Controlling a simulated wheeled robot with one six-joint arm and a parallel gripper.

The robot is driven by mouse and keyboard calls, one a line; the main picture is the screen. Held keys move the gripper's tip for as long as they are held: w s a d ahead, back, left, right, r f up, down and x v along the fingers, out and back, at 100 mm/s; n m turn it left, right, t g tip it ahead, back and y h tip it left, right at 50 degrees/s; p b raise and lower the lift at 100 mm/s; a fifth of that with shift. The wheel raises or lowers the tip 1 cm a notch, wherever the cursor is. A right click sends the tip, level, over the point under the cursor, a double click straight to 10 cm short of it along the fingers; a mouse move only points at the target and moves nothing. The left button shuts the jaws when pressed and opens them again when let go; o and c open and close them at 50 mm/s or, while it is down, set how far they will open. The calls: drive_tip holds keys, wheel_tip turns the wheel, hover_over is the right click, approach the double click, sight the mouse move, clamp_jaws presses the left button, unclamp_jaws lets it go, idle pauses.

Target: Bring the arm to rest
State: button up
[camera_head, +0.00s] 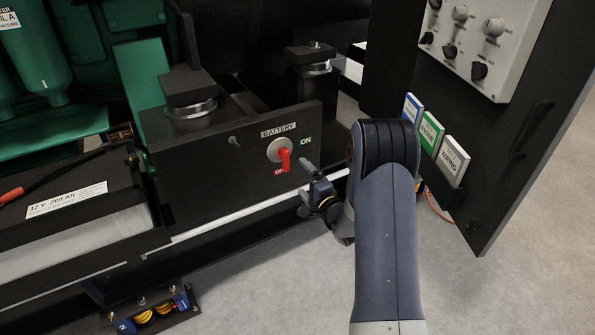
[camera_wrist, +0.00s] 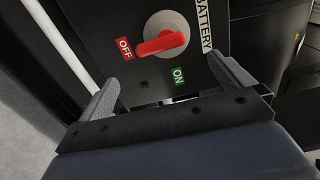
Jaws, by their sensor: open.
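My gripper (camera_head: 308,188) is open and empty, in front of the black battery panel (camera_head: 225,165) and just right of and below its switch. In the wrist view my gripper (camera_wrist: 165,84) has its two grey fingers spread wide, with nothing between them. The red switch handle (camera_head: 284,158) points down toward the red OFF label (camera_head: 280,172). The green ON label (camera_head: 306,141) is to its right. In the wrist view the handle (camera_wrist: 160,43) points at OFF (camera_wrist: 125,48), and the fingers appear clear of it. My arm reaches in from the bottom of the head view.
An open black door (camera_head: 520,150) with a knob panel (camera_head: 488,40) and several binders (camera_head: 432,135) stands right of my arm. A battery (camera_head: 75,220) is at left. A small block with yellow coils (camera_head: 150,315) is low at left. Grey floor is open at bottom centre.

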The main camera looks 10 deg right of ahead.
sight(290, 161)
drive_tip(key=shift+v, duration=0.9)
drive_tip(key=shift+w, duration=0.1)
drive_tip(key=b+x, duration=0.1)
drive_tip(key=x, duration=0.9)
drive_tip(key=shift+w+a, duration=0.1)
drive_tip(key=shift+w, duration=0.25)
drive_tip(key=shift+s, duration=0.15)
drive_tip(key=shift+f, duration=0.1)
drive_tip(key=n, duration=0.1)
drive_tip(key=n+b, duration=0.1)
drive_tip(key=n, duration=0.1)
drive_tip(key=n+b, duration=0.1)
drive_tip(key=n, duration=0.1)
drive_tip(key=shift+w+d, duration=0.2)
drive_tip(key=shift+d, duration=0.05)
drive_tip(key=shift+s+d+r+n+b, duration=0.25)
drive_tip(key=shift+n+b, duration=0.5)
drive_tip(key=shift+n, duration=1.45)
drive_tip(key=shift+d+r+n+b, duration=0.1)
drive_tip(key=shift+r+n+b, duration=0.5)
drive_tip(key=shift+n, duration=1.6)
drive_tip(key=shift+s+d+n+b, duration=0.15)
drive_tip(key=shift+n+b, duration=0.8)
drive_tip(key=shift+n, duration=1.25)
